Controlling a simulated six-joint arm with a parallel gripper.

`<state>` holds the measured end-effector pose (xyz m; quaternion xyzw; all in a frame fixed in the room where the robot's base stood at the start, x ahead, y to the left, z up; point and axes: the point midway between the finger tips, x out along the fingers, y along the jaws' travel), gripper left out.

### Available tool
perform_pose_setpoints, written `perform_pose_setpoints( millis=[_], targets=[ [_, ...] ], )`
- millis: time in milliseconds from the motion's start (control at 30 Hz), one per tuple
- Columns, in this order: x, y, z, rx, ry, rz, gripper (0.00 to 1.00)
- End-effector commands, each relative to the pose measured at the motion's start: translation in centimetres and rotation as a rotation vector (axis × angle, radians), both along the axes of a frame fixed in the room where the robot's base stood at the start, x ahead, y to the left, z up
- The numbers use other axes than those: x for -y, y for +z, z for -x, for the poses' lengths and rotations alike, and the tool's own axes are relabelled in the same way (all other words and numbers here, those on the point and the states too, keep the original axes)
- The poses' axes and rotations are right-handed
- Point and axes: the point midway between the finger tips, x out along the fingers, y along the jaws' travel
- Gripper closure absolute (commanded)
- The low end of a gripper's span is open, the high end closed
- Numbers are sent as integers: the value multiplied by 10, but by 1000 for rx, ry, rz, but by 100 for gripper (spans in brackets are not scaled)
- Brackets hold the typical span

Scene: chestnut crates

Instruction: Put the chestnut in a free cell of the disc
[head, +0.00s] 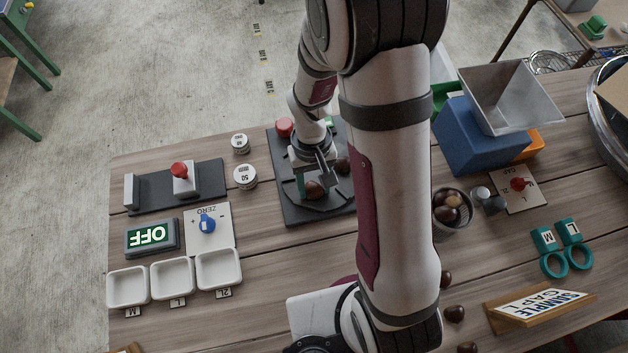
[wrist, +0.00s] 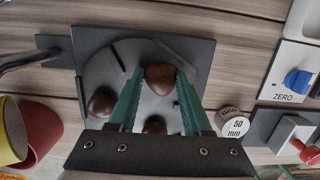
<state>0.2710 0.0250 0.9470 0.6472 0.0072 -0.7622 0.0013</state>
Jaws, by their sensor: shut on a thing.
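My gripper (wrist: 160,76) is shut on a brown chestnut (wrist: 159,79), held between its green fingertips over the grey disc (wrist: 128,85). In the head view my gripper (head: 314,182) is over the disc, with a chestnut (head: 315,190) at its fingers. I cannot tell whether the held chestnut touches the disc. In the wrist view one other chestnut (wrist: 101,102) sits at the disc's left, and another (wrist: 154,125) is between the fingers nearer the gripper body, partly hidden. The arm and fingers hide part of the disc in the head view.
The disc is on a dark base plate (head: 290,214) with a red button (head: 284,127). Two weights (head: 245,176) stand left of it. White trays (head: 172,278) are at front left. A basket of chestnuts (head: 467,219) and a blue hopper stand (head: 475,135) are at the right.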

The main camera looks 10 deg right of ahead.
Motion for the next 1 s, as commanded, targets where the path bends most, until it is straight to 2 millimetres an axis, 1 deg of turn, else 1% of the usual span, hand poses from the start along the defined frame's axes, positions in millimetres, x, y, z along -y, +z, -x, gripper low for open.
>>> perform_pose_setpoints(
  millis=[33, 67, 200, 233, 400, 467, 500, 567, 800, 900, 1000],
  targets=[
    [0, -2, 0, -1, 0, 0, 100],
    [0, -2, 0, 0, 0, 0, 47],
    [0, -1, 0, 0, 0, 0, 22],
    [0, -1, 0, 0, 0, 0, 21],
    [0, -1, 0, 0, 0, 0, 21],
    [0, 1, 0, 1, 0, 0, 21],
    [0, 6, -1, 3, 0, 0, 21],
    [0, 18, -4, 5, -1, -1, 21],
    [1, 85, -15, 6, -1, -1, 21],
    [1, 105, -18, 4, -1, -1, 21],
    [1, 117, -19, 3, -2, -1, 21]
  ],
)
